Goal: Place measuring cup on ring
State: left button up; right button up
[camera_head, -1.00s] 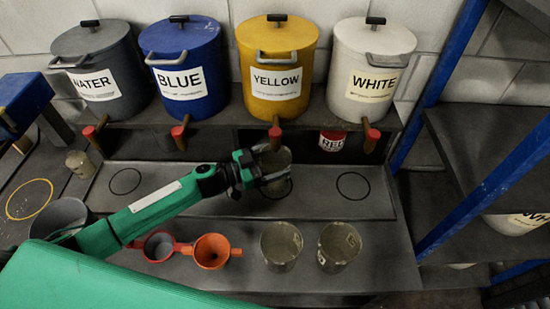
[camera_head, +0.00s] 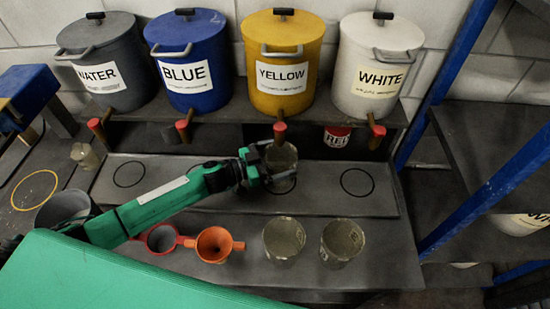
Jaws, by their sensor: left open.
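A clear, greyish measuring cup (camera_head: 284,158) stands upright below the yellow container's tap, at the middle ring (camera_head: 283,190), whose dark outline is partly hidden by the cup and gripper. My left gripper (camera_head: 272,168) reaches in from the left, its open fingers around the cup at its left side; whether they touch it is not clear. Empty black rings are drawn on the shelf to the left (camera_head: 129,174) and right (camera_head: 357,182). Two more cups stand on the front ledge, one left (camera_head: 284,240) and one right (camera_head: 342,242). My right gripper is not in view.
Water (camera_head: 105,65), blue (camera_head: 188,65), yellow (camera_head: 283,65) and white (camera_head: 377,65) containers stand behind, with taps overhanging the shelf. Red (camera_head: 161,239) and orange (camera_head: 213,244) funnels sit in front of my arm. A blue-posted rack (camera_head: 485,195) stands at right.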

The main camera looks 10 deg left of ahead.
pick_arm(q)
jog(key=shift+r, duration=0.2)
jog(key=shift+s+a+f, duration=0.15)
jog(key=shift+a+f, duration=0.05)
jog(key=shift+f, duration=0.05)
jog(key=b+v, duration=0.5)
jog(key=v, duration=0.6)
jog(key=shift+s+a+r, duration=0.2)
